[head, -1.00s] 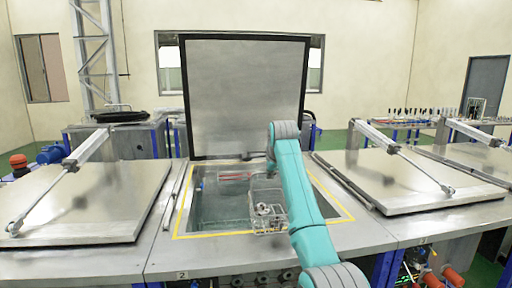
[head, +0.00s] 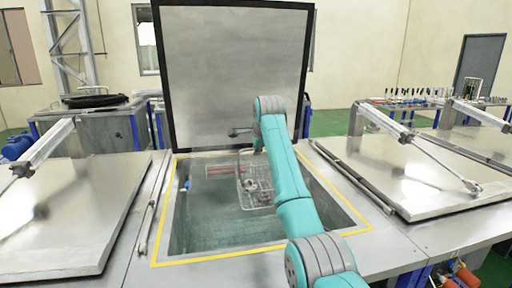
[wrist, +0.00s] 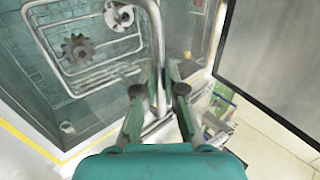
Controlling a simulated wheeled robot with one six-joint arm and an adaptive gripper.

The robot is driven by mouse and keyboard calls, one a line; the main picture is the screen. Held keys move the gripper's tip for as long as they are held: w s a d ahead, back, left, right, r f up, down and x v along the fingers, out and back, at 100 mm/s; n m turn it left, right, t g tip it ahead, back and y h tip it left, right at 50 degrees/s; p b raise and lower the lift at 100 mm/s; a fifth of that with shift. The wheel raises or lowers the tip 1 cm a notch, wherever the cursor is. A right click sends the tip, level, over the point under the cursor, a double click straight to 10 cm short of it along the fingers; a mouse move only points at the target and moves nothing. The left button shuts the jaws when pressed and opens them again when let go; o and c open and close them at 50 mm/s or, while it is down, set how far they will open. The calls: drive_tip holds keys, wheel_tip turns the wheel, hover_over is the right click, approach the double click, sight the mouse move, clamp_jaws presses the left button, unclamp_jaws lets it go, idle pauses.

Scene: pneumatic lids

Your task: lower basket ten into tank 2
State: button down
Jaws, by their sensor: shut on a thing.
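The wire basket (head: 258,196) hangs from my gripper (head: 240,132) over the open tank 2 (head: 205,232). I cannot tell whether its bottom is below the rim. In the wrist view my gripper (wrist: 162,85) is shut on the basket's wire handle. A toothed gear (wrist: 78,50) and a pale round flange (wrist: 120,14) show inside the basket's wire frame (wrist: 72,92). The tank has a yellow-edged rim and a greenish inside. Its lid (head: 232,75) stands upright behind the opening. No number on the basket can be read.
Closed metal lids with piston arms flank the tank, one at left (head: 60,215) and one at right (head: 415,175). A red bar (head: 228,171) shows at the tank's back. Open room inside the tank lies left of and in front of the basket.

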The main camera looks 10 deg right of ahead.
sight(262, 197)
wheel_tip(262, 197, down, 24)
drive_tip(key=shift+r, duration=0.25)
idle(2.7)
drive_tip(key=shift+f, duration=0.35)
idle(0.6)
drive_tip(key=c, duration=1.2)
unclamp_jaws()
drive_tip(key=shift+f, duration=0.15)
drive_tip(key=shift+s, duration=0.1)
drive_tip(key=v, duration=1.2)
drive_tip(key=shift+r, duration=6.1)
